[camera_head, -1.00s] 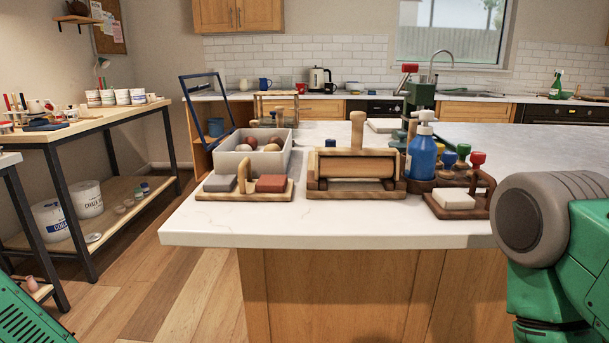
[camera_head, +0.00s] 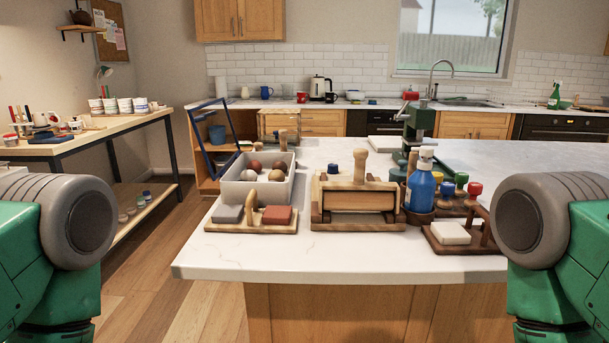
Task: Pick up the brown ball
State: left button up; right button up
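A light grey open bin (camera_head: 264,194) stands on the white counter at centre left. Several balls lie in it: a reddish-brown ball (camera_head: 256,165) at the back left, a darker brown ball (camera_head: 281,165) at the back right, a pale ball (camera_head: 250,175) at the front left and a tan ball (camera_head: 277,176) at the front right. The bin's front wall hides their lower parts. Green and grey links of my arms show at the left and right edges. Neither gripper is in view.
A wooden holder (camera_head: 250,226) with grey and red blocks stands in front of the bin. A wooden roller press (camera_head: 357,203), blue bottle (camera_head: 423,187) and white block on a tray (camera_head: 450,232) stand to the right. The counter's front strip (camera_head: 330,262) is clear.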

aim_at(280, 167)
jog(key=j+z, duration=0.3)
jog(key=j, duration=0.85)
jog(key=j+z, duration=0.25)
jog(key=j, duration=0.9)
